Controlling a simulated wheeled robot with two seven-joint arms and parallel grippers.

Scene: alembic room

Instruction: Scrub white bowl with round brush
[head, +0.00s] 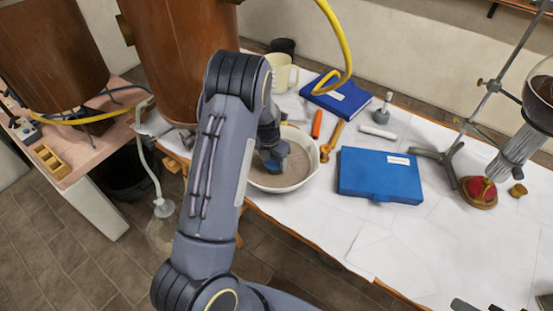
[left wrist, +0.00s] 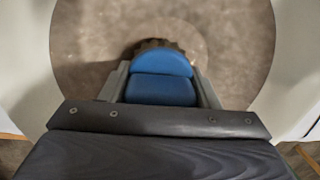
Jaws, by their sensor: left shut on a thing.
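The white bowl (head: 283,186) stands on the table in the head view, partly behind my left arm. Its grey-brown stained inside (left wrist: 95,60) fills much of the left wrist view. My left gripper (head: 268,150) reaches down into the bowl. It is shut on the round brush (head: 273,165), whose blue body (left wrist: 160,88) sits between the two grey fingers in the left wrist view. A dark bristle edge shows just beyond the blue part. The brush is over the bowl's floor; I cannot tell whether the bristles touch it. My right gripper is not clearly seen.
Beside the bowl are an orange tool (head: 317,124), a wooden tool (head: 331,140) and a blue box (head: 380,176). A cream mug (head: 283,73) and blue book (head: 337,97) are behind. A flask stand (head: 452,155) is right.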

